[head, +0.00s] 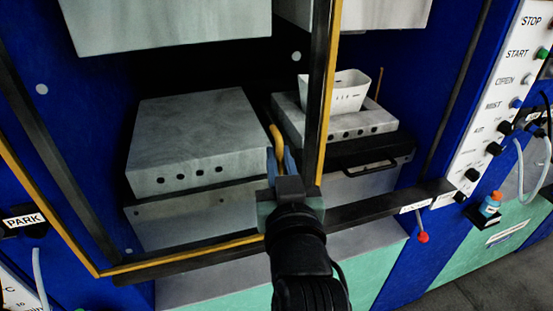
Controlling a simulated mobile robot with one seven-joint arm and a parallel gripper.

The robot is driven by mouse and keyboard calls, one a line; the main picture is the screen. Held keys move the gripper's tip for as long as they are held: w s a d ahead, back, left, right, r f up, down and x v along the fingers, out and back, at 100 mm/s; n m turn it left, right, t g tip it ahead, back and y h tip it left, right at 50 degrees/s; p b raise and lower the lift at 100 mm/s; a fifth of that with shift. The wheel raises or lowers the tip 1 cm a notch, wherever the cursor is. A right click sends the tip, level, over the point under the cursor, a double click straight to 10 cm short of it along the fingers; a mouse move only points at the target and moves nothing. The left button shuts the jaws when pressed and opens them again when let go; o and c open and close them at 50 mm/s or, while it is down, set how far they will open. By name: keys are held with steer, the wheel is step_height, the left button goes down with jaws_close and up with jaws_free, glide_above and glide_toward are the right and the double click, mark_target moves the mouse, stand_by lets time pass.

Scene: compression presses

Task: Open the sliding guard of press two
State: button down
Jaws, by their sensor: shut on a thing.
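The sliding guard (331,85) is a see-through panel with a yellow and black frame. It stands across the left and middle of the press opening, while the right part of the opening is uncovered. An orange curved handle (276,136) is near the guard's right upright. My gripper (281,160) has blue fingers and is shut on this handle; the fingers partly hide its lower end. No number naming the press is readable in the head view.
Grey platens (195,135) sit inside, with a white tub (336,92) on the right one. A control panel (500,100), a red-knobbed lever (423,237) and a blue bottle (490,205) are at right. A PARK label (23,220) is at left.

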steer(key=shift+d, duration=0.2)
steer(key=c, duration=1.2)
jaws_free()
steer(key=shift+o, duration=0.2)
steer(key=shift+s+f, duration=0.15)
steer(key=shift+s, duration=0.4)
steer(key=s+d+p, duration=0.1)
steer(key=s+p, duration=0.3)
steer(key=s, duration=0.7)
steer(key=shift+s+d, duration=0.25)
steer(key=shift+s, duration=0.05)
